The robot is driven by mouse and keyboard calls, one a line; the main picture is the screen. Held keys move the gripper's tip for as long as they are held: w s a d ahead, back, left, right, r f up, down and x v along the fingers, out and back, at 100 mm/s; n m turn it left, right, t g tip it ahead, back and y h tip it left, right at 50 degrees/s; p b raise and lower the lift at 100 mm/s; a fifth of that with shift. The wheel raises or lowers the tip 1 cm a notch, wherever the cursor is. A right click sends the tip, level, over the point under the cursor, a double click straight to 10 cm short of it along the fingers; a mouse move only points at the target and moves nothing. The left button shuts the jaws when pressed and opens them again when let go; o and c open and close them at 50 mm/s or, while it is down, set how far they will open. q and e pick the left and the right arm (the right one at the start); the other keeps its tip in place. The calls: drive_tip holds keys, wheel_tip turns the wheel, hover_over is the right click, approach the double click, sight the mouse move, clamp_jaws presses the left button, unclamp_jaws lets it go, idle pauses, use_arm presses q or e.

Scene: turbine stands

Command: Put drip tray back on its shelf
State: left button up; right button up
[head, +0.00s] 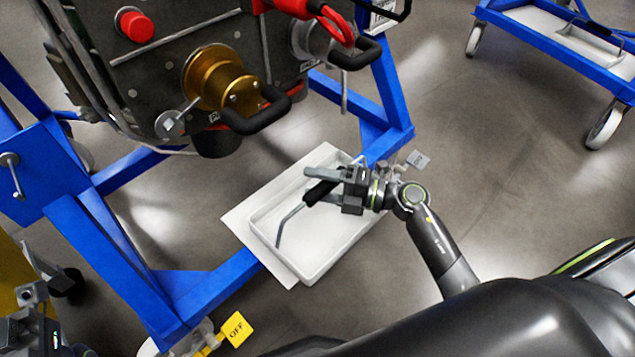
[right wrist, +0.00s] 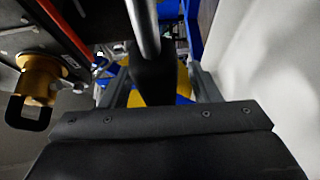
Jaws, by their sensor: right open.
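The white drip tray (head: 325,232) is a shallow rectangular pan low at the blue stand's frame. It overlaps a flat white panel (head: 243,232), which may be its shelf; I cannot tell how they touch. A tool with a bent grey metal rod (head: 289,217) and black handle (head: 318,190) is over the tray; contact is unclear. My right gripper (head: 322,187) is open above the tray, its fingers around the handle. In the right wrist view the rod (right wrist: 143,25) and handle run between the fingers. Grey parts at the lower left (head: 30,310) look like my left gripper; its jaws are unclear.
The turbine body with a brass fitting (head: 215,78), black handles and red cables hangs above the tray. Blue beams (head: 215,290) run beside it. A yellow OFF tag (head: 236,328) is at the lower front. A wheeled blue cart (head: 560,45) stands upper right.

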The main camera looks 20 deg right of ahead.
drive_tip(key=shift+v, duration=3.45)
